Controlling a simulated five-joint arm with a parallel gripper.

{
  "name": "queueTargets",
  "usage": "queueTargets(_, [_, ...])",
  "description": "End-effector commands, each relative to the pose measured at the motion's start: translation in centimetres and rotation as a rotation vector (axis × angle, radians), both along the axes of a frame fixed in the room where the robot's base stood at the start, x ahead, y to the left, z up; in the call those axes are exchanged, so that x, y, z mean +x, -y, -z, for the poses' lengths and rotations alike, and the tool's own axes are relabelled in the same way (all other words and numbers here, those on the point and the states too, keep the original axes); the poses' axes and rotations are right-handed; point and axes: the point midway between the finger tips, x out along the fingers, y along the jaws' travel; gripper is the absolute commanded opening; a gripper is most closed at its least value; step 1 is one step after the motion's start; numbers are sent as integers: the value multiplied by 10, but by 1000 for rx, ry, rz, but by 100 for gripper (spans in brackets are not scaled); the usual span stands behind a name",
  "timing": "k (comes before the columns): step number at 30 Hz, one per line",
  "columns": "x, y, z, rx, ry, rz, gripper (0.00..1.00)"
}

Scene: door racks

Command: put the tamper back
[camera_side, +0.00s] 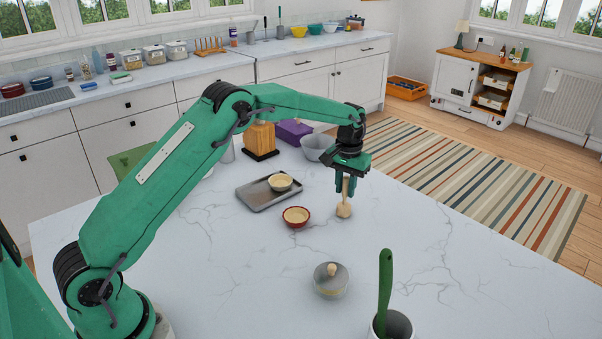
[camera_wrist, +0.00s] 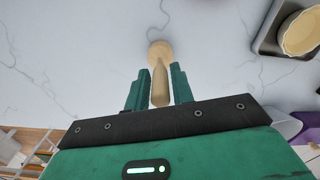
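The tamper (camera_side: 344,210) is pale wood, upright, with a rounded head at the bottom and a slim handle. It is at or just above the white marble tabletop; I cannot tell whether it touches. My gripper (camera_side: 345,184) points down at it, with its green fingers on either side of the handle. In the wrist view the handle and head of the tamper (camera_wrist: 160,52) lie between and beyond the fingers of my gripper (camera_wrist: 160,75). The fingers are close to the handle, but whether they press on it is unclear.
A red dish with pale filling (camera_side: 296,217) is left of the tamper. A grey tray (camera_side: 258,199) holds a pale tart shell (camera_side: 281,182). A round container with a wooden knob (camera_side: 331,280) and a cup with a green-handled tool (camera_side: 385,290) stand nearer. A grey bowl (camera_side: 317,148) is behind.

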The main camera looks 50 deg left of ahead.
Motion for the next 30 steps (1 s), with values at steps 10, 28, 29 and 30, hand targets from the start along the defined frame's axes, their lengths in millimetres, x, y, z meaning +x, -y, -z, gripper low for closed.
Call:
queueTargets(10, [0, 0, 0, 0, -1, 0, 38])
queueTargets(28, [1, 0, -56, 0, 3, 0, 38])
queueTargets(29, [1, 0, -61, 0, 3, 0, 38])
queueTargets(30, [0, 0, -68, 0, 2, 0, 38])
